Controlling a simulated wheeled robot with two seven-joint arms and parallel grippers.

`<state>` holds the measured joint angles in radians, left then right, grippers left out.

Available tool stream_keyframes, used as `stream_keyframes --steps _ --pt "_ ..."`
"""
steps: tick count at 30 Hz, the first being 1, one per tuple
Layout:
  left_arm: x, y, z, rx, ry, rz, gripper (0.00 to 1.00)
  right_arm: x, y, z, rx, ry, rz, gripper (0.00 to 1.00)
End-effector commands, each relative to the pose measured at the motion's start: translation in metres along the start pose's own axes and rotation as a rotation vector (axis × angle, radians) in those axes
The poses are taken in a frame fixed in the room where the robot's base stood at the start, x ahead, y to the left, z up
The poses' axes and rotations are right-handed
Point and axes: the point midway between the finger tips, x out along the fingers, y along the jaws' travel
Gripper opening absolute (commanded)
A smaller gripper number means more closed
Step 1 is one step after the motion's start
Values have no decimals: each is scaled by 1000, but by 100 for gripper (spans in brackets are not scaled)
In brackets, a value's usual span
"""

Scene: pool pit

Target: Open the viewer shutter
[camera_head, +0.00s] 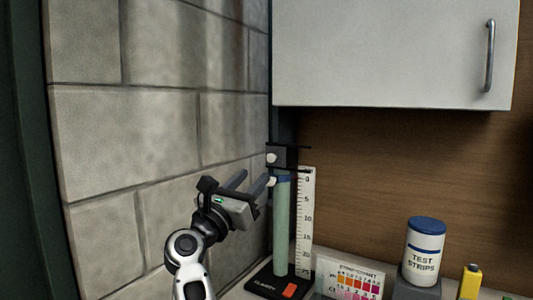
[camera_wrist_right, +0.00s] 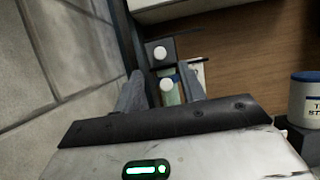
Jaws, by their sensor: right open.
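The viewer is a tall pale green tube (camera_head: 281,222) standing on a black base. A dark shutter plate (camera_head: 287,156) with a white knob (camera_head: 271,158) is at its top. A second white knob (camera_head: 271,181) sits lower, by the tube's blue band. My right gripper (camera_head: 251,180) is open, left of the tube and near the lower knob. In the right wrist view the lower knob (camera_wrist_right: 167,84) appears between the fingers, and the upper knob (camera_wrist_right: 160,52) lies beyond them. I cannot tell whether a finger touches the lower knob. My left gripper is not in view.
A block wall (camera_head: 150,140) is close on the left. A white cabinet (camera_head: 390,55) hangs above. A white scale (camera_head: 306,220) stands beside the tube. A colour chart (camera_head: 348,277), a test strips jar (camera_head: 424,252) and a yellow item (camera_head: 470,283) stand to the right.

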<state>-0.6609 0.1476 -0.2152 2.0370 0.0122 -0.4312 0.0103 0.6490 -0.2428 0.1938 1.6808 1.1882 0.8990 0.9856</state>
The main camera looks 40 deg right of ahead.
Motion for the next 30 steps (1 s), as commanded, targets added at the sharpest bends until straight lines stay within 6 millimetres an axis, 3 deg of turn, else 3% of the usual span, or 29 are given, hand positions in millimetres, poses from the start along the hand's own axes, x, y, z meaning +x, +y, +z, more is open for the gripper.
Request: stream_keyframes --steps 3,10,15,24,29,30 --pt "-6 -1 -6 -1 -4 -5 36 28 0 5 -2 -2 -2 40" --pt "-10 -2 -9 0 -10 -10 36 65 0 2 -1 -2 -1 40" --pt "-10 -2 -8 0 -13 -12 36 76 0 1 -1 -1 -1 40" --pt "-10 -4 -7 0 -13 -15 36 77 0 0 0 0 0 40" --pt "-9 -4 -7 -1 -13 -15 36 77 0 0 0 0 0 0" --pt "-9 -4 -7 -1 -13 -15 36 77 0 0 0 0 0 0"
